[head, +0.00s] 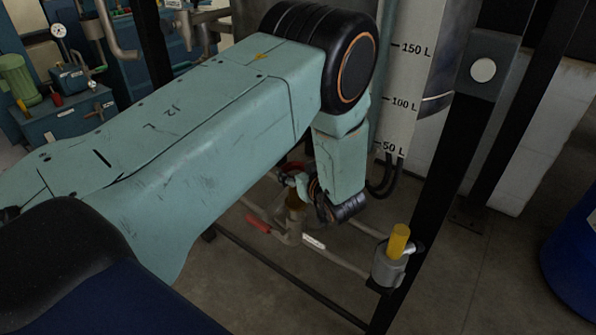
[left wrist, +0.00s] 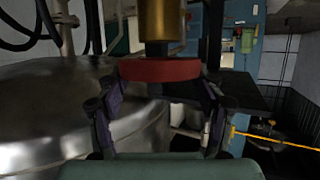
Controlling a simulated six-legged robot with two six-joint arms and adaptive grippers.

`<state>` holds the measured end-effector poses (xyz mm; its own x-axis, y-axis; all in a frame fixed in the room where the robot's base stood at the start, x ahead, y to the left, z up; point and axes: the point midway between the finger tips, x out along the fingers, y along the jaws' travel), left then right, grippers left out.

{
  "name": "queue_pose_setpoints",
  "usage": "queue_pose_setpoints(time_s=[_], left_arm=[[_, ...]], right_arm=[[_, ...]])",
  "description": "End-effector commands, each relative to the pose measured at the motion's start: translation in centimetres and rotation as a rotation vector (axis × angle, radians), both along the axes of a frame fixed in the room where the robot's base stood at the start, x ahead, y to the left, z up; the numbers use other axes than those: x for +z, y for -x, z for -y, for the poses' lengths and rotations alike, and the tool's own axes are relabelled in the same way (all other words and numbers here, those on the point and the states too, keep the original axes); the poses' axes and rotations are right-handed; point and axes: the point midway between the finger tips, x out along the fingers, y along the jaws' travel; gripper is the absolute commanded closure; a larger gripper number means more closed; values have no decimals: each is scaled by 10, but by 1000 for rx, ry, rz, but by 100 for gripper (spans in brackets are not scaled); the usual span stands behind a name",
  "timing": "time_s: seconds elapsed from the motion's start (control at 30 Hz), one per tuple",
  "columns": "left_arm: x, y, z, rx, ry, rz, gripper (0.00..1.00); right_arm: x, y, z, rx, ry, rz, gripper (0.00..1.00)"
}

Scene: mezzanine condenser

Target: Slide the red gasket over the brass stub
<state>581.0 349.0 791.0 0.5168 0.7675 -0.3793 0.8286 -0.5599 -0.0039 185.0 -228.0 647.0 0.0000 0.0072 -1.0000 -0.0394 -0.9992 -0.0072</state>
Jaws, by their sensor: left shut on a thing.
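The red gasket (left wrist: 160,70) is a thick ring, seen nearly edge-on in the left wrist view. My left gripper (left wrist: 160,78) is shut on it, one finger on each side. A brass cylinder (left wrist: 162,20), which looks like the brass stub, shows right above the gasket with a narrow gap in the picture. A dark narrow part shows between them; I cannot tell whether it passes through the ring. In the head view my left gripper (head: 306,183) is small, beyond my forearm, near a brass-coloured part (head: 295,198) of the pipework. My right gripper is not in view.
A pipe with a red handle (head: 258,224) runs below the gripper. A yellow-topped fitting (head: 398,242) stands to the right beside a black frame post (head: 432,190). A shiny metal tank (left wrist: 80,105) fills the left of the wrist view. A blue drum (head: 575,250) stands far right.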

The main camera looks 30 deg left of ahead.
Motion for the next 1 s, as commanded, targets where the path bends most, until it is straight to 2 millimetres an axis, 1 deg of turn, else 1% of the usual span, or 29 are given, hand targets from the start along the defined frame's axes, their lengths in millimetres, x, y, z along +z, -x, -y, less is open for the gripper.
queue_pose_setpoints(time_s=[0.13, 0.47, 1.0], left_arm=[[1, 0, 0, 0, 0, 0, 54], [0, 0, 0, 0, 0, 0, 54], [-12, 0, 0, 0, 0, 0, 54]], right_arm=[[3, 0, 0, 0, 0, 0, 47], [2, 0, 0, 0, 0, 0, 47], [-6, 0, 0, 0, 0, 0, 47]])
